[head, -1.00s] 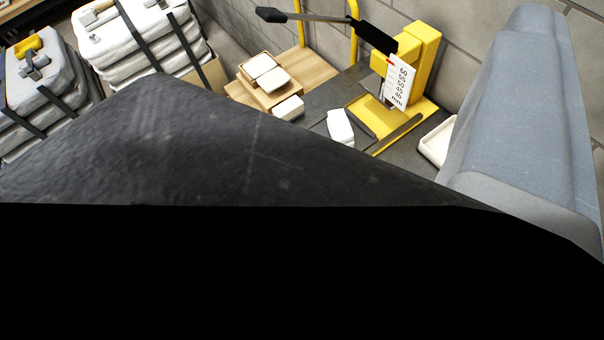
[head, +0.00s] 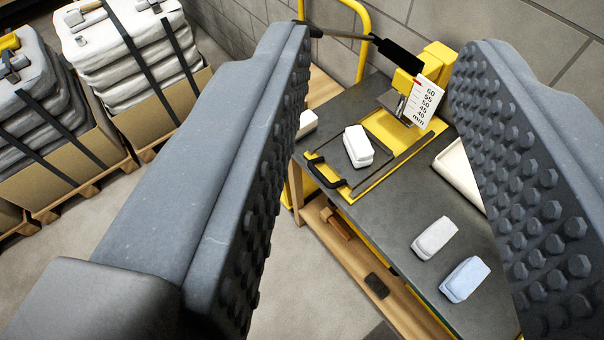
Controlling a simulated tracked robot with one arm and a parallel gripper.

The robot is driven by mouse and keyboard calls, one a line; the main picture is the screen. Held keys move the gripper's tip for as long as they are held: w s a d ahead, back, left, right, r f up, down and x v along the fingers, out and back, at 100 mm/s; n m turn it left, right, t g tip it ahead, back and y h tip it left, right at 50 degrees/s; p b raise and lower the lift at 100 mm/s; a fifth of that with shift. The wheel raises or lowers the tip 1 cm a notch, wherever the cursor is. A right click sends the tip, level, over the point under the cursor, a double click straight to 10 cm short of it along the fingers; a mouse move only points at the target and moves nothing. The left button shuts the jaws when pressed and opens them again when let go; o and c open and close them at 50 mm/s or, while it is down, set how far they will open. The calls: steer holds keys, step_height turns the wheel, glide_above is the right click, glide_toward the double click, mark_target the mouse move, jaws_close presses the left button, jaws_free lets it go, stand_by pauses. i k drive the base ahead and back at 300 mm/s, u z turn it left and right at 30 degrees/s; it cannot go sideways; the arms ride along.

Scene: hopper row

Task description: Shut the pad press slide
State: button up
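The yellow pad press (head: 436,62) stands at the back of a dark-topped bench, with a white millimetre scale (head: 424,102) and a black-gripped lever (head: 399,56). Its slide, with yellow edging (head: 372,186) and a black handle (head: 325,173), sticks out toward the bench's left edge. A white pad (head: 358,142) sits near the handle, between the yellow edges; I cannot tell exactly what it rests on. My gripper (head: 385,50) is open and empty, its studded fingers wide apart on both sides of the press in the picture. No contact with the slide shows. The left finger hides part of the bench's left side.
On the bench top (head: 400,205) lie a white block (head: 436,238), a bluish block (head: 465,279) and a pale tray (head: 458,172) partly behind my right finger. A yellow rail (head: 362,20) stands behind. Strapped sack pallets (head: 135,65) are at left. Floor between is clear.

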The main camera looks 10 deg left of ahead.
mark_target(334, 154)
steer(key=k, duration=1.05)
steer(key=u, duration=0.55)
steer(key=i, duration=1.5)
steer(key=z, duration=0.85)
